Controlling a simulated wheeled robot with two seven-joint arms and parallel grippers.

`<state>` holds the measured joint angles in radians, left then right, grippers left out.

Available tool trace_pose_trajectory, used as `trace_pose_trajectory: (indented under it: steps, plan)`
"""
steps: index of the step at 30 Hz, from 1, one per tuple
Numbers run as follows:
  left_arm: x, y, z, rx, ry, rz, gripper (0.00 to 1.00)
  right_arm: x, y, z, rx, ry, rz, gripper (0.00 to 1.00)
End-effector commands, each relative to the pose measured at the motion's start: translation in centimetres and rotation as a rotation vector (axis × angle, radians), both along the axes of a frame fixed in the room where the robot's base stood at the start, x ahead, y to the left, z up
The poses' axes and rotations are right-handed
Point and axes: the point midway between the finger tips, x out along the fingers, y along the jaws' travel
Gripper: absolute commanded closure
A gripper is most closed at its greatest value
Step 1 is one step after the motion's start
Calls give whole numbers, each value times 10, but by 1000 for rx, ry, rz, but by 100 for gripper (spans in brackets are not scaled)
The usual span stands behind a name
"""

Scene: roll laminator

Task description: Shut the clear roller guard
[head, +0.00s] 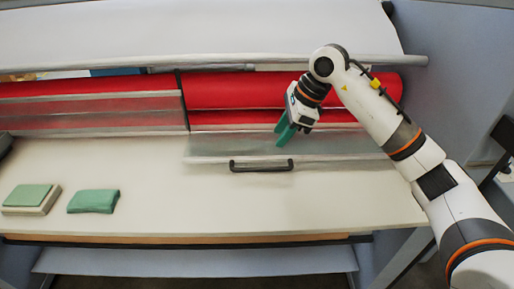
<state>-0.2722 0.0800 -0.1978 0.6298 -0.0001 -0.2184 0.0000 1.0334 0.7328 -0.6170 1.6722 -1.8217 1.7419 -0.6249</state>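The clear roller guard (345,146) is a see-through panel on the right half of the machine. It lies out low over the front of the table, below the red roller (235,91), which shows uncovered above it. A black bar handle (261,165) sits on the guard's front edge. My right gripper (282,137) reaches in from the right and hangs over the guard, behind and slightly right of the handle. Its green fingers point down, look slightly apart and hold nothing; whether they touch the panel is unclear. My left gripper is out of view.
Another clear panel (90,109) stands before the red roller on the left. A green pad on a pale block (31,198) and a green folded cloth (93,201) lie on the table (220,212) at the left. The table's front middle is clear.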

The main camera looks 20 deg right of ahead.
Motion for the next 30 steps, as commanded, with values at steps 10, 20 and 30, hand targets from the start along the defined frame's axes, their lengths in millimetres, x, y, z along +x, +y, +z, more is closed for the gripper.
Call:
trace_pose_trajectory:
  steps: [10,20,30]
  plan:
    - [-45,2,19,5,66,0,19,8,14,-41,-11,9,0,66]
    - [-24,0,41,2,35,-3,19,21,34,-95,-8,7,0,66]
    - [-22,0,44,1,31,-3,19,24,38,-110,-10,2,0,66]
